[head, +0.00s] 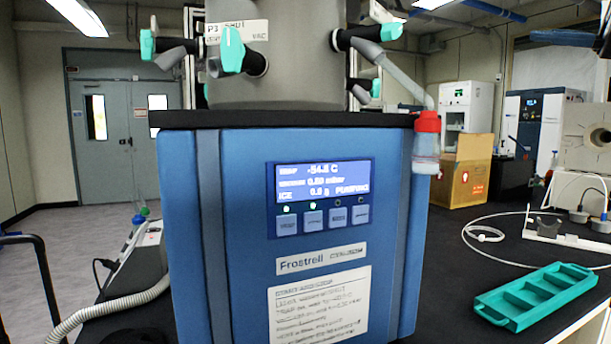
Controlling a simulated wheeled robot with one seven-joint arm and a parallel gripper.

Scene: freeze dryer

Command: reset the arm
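The blue freeze dryer (240,240) stands upright in the middle of the head view, with a lit display (325,183) reading about -54.5 C and a row of buttons below it. Two of the button lights glow green. On its black top sits a grey drum (290,80) with teal-handled valves (232,50) around it. A small bottle with a red cap (426,145) hangs at the right from a clear tube. My arm and my gripper do not show in this view.
A teal tray with compartments (535,296) lies on the black bench (450,260) at the right. A white tube (482,235) and a white stand (570,233) lie behind it. A cardboard box (463,172) stands farther back. A ribbed hose (110,307) runs at the left.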

